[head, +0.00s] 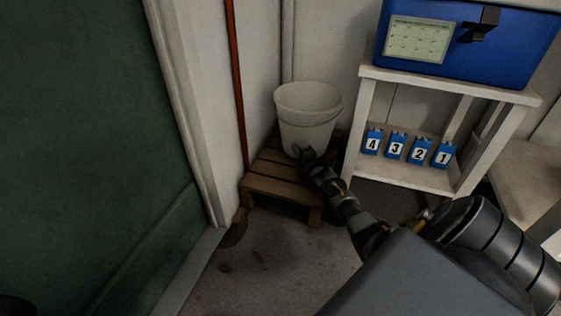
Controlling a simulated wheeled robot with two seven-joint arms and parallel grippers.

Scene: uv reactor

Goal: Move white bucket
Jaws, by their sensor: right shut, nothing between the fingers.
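The white bucket (306,108) stands upright on a low brown wooden pallet (277,187) in the corner. My right arm reaches in from the lower right, and my right gripper (303,153) is at the front lower part of the bucket. The gripper is shut with nothing in it. It overlaps the bucket's wall in the picture, and I cannot tell whether it touches. My left gripper is not in view.
Right of the bucket stands a white shelf (405,177) with several numbered blue blocks (395,146) inside. A blue box (510,42) with a paper label sits on top. A green surface (90,140) and white door frame are at left.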

